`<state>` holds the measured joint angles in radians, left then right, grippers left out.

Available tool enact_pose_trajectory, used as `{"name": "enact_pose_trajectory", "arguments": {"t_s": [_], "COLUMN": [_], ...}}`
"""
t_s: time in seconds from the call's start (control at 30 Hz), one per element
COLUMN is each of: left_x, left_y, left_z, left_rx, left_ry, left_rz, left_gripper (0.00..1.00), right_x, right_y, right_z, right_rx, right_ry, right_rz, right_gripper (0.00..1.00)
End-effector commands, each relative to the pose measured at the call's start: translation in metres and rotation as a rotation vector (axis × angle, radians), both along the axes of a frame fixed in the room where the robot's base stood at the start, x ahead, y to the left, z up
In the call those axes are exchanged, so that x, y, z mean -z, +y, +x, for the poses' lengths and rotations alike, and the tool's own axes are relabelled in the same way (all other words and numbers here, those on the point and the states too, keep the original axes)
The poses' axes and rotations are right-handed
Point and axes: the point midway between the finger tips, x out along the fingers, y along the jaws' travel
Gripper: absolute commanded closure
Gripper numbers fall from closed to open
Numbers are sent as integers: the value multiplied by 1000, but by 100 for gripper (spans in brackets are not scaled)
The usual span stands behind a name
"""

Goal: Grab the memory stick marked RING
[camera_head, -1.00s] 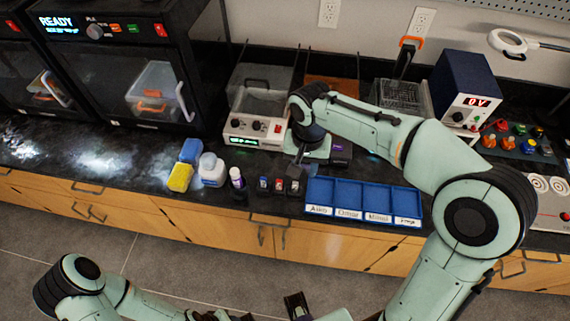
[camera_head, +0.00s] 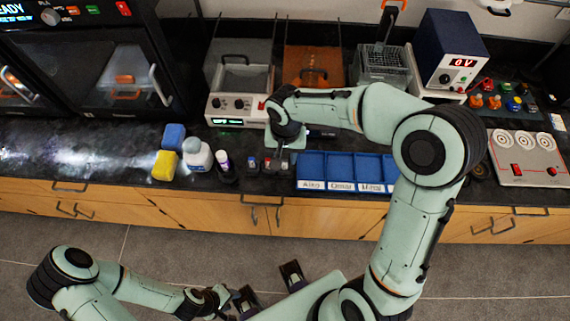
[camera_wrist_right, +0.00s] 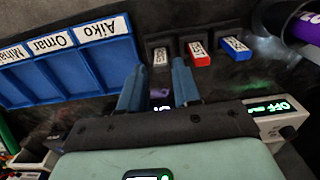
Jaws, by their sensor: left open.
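Three memory sticks stand in a row on the dark counter: a blue one (camera_wrist_right: 236,48), a red one (camera_wrist_right: 199,52) and a dark grey one (camera_wrist_right: 160,55). Each has a white label, upside down in the right wrist view; I cannot read surely which says RING. In the head view the blue (camera_head: 253,163) and red (camera_head: 268,165) sticks show left of my right gripper (camera_head: 286,160). In the wrist view my right gripper (camera_wrist_right: 158,84) is open, its fingers pointing toward the grey stick with a gap between them. My left gripper (camera_head: 268,287) is open and empty, low over the floor.
A blue tray (camera_head: 345,187) with name labels sits just right of the sticks. A purple-capped bottle (camera_head: 224,165), a white bottle (camera_head: 198,155) and yellow and blue blocks (camera_head: 166,166) stand left. A grey device with knobs (camera_head: 238,107) stands behind.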

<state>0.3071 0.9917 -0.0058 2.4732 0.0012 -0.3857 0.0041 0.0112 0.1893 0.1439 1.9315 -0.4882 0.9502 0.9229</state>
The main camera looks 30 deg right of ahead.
Motion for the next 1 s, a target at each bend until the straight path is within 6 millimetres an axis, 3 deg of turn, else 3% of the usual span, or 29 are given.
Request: {"name": "enact_pose_trajectory", "arguments": {"t_s": [0.2, 0.47, 0.6, 1.0], "left_x": [2, 2, 2, 2], "left_y": [0, 0, 0, 0], "left_z": [-1, -1, -1, -1], "left_rx": [0, 0, 0, 0], "left_ry": [1, 1, 1, 1], "left_rz": [0, 0, 0, 0], "left_gripper": [57, 57, 57, 57], "right_x": [30, 32, 32, 28], "right_y": [2, 2, 2, 2], "right_z": [-2, -1, -1, -1], "right_rx": [-1, -1, -1, 0], "right_ry": [2, 0, 0, -2], "right_rz": [0, 0, 0, 0], "right_gripper": [68, 68, 100, 100]}}
